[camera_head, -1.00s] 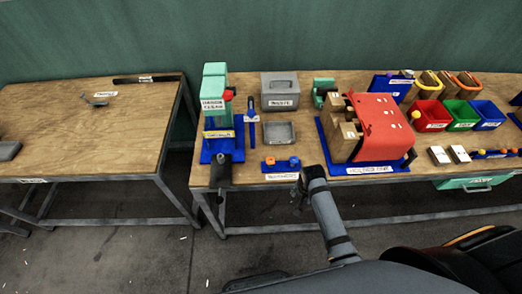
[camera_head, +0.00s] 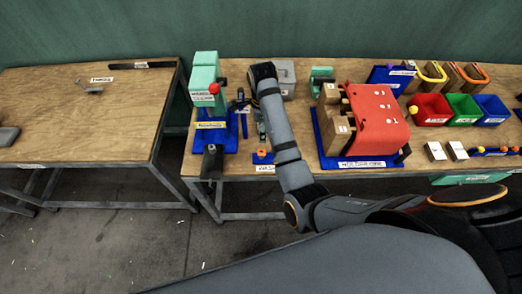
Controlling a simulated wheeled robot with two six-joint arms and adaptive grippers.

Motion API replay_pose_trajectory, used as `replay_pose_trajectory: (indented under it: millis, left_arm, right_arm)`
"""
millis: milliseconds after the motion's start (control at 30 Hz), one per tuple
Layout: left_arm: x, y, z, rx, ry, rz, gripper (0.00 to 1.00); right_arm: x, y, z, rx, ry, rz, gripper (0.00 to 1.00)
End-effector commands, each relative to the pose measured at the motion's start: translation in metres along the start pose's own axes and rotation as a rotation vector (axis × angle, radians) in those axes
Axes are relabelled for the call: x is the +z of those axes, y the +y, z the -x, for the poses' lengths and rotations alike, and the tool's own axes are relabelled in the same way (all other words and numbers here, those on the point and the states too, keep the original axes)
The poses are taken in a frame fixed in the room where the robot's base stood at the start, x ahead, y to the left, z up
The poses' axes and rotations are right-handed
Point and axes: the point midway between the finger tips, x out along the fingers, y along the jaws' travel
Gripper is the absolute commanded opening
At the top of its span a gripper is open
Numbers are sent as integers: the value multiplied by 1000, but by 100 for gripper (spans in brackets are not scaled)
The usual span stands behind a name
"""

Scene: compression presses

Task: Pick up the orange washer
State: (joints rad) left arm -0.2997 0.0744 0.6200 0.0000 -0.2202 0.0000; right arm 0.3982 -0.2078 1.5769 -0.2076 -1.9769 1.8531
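The orange washer (camera_head: 262,153) is small and sits on the blue washer holder (camera_head: 257,160) at the front edge of the workbench. My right arm comes in from the lower right and reaches over the bench. It hides the right part of the holder and whatever sits there. My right gripper (camera_head: 261,137) points down just behind and above the orange washer in this view. It is small and dark, so its finger opening and any contact with the washer cannot be made out. My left gripper is not in view.
A green press (camera_head: 204,75) on a blue base stands left of the holder. A blue stand (camera_head: 243,107) is close to my gripper. A red-covered machine (camera_head: 377,125) stands right of my arm. Coloured bins (camera_head: 463,118) are at the right. A second table (camera_head: 60,130) is at the left.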

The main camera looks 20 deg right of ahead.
Motion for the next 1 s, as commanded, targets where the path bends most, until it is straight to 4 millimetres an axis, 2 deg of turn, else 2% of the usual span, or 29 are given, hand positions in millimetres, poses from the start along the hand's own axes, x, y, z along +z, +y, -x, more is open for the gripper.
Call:
replay_pose_trajectory:
  millis: [100,300,533,733,833,1000]
  left_arm:
    - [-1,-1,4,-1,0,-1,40]
    - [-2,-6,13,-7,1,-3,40]
    - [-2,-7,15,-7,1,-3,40]
    - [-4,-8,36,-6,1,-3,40]
    - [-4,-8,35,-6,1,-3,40]
    - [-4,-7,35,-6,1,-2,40]
  right_arm:
    - [-1,1,-9,3,2,0,48]
    - [-1,0,-42,2,3,2,48]
    - [0,1,-55,-1,0,3,48]
    - [1,6,-81,3,2,3,48]
    - [1,4,-98,0,2,4,48]
    - [1,4,-106,-2,0,3,48]
